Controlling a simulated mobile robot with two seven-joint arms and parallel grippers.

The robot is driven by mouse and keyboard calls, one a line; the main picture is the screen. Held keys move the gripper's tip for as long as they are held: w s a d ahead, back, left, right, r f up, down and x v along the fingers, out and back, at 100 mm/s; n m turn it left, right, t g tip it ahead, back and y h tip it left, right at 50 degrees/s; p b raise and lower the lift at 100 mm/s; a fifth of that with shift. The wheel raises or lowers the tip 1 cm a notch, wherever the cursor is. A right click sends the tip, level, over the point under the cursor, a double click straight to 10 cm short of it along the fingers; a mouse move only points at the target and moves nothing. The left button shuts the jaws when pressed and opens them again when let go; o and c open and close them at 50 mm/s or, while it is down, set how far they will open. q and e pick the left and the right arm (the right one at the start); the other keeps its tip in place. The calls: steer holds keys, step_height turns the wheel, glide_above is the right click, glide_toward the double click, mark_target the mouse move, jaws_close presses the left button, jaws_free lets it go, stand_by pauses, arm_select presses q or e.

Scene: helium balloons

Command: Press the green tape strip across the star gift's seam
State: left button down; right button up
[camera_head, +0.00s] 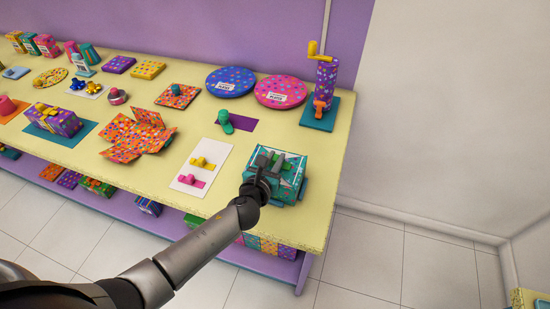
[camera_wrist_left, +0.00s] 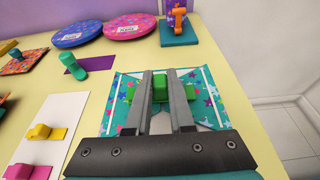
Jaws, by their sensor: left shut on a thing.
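The star gift (camera_head: 297,161) is a teal box with coloured stars near the front edge of the table, at its right end. It also shows in the left wrist view (camera_wrist_left: 212,92). My left gripper (camera_head: 272,162) is over its top. In the left wrist view its fingers (camera_wrist_left: 160,88) are shut on the raised green grip of the green tape strip (camera_wrist_left: 159,82). Green ends show on both sides of the fingers, at or just above the gift's top. I cannot tell whether the strip touches it. The fingers hide the seam. My right gripper is not in view.
A white card (camera_head: 193,183) with yellow and pink strips lies left of the gift. A green piece (camera_head: 225,121) stands by a purple mat (camera_head: 241,124) behind it. Two round plates and a crank device (camera_head: 325,82) stand farther back. The table's right edge is close.

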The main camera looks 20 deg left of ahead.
arm_select(q)
steer(key=shift+f, duration=0.2)
steer(key=c, duration=0.7)
jaws_free()
steer(key=shift+r, duration=0.1)
steer(key=shift+p+v, duration=0.7)
steer(key=shift+v, duration=0.9)
steer(key=shift+p+v, duration=0.75)
steer(key=shift+v, duration=1.65)
